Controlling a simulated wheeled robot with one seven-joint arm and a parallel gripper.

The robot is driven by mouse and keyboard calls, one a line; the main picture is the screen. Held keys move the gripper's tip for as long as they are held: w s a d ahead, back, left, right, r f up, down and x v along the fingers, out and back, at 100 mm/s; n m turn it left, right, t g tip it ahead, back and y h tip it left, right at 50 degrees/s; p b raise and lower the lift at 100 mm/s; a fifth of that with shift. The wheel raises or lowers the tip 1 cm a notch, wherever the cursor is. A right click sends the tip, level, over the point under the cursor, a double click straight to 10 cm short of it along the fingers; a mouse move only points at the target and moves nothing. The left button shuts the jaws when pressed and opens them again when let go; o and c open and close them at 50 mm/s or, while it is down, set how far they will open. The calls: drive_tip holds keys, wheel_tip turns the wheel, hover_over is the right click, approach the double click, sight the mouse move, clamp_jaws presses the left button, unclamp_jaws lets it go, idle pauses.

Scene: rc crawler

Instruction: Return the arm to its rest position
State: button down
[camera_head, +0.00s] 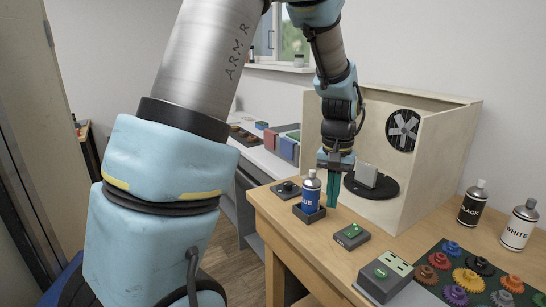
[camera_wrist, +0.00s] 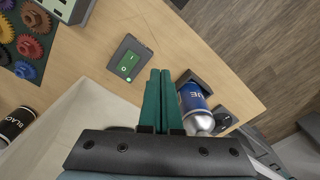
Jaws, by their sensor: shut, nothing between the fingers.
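My gripper (camera_head: 333,192) points down above the wooden table, just right of a blue spray can (camera_head: 310,192) in the head view. In the wrist view my gripper's green fingers (camera_wrist: 160,75) are pressed together with nothing between them. The blue can (camera_wrist: 195,108) stands in a dark holder (camera_head: 309,214) right beside the fingers; I cannot tell whether they touch. My arm reaches from the left foreground up and over to the table.
An open wooden booth (camera_head: 446,135) with a fan and a dark turntable (camera_head: 371,187) stands behind my gripper. A switch box (camera_head: 351,236), a larger control box (camera_head: 384,276), black (camera_head: 472,204) and white cans (camera_head: 519,226) and a mat of coloured gears (camera_head: 437,277) are on the table.

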drive_tip(key=s+a+n, duration=0.2)
drive_tip(key=a, duration=1)
drive_tip(key=s+a+n+t, duration=0.1)
drive_tip(key=s+a+n, duration=0.1)
drive_tip(key=a, duration=1.1)
drive_tip(key=shift+s+r, duration=0.25)
drive_tip(key=shift+s, duration=0.45)
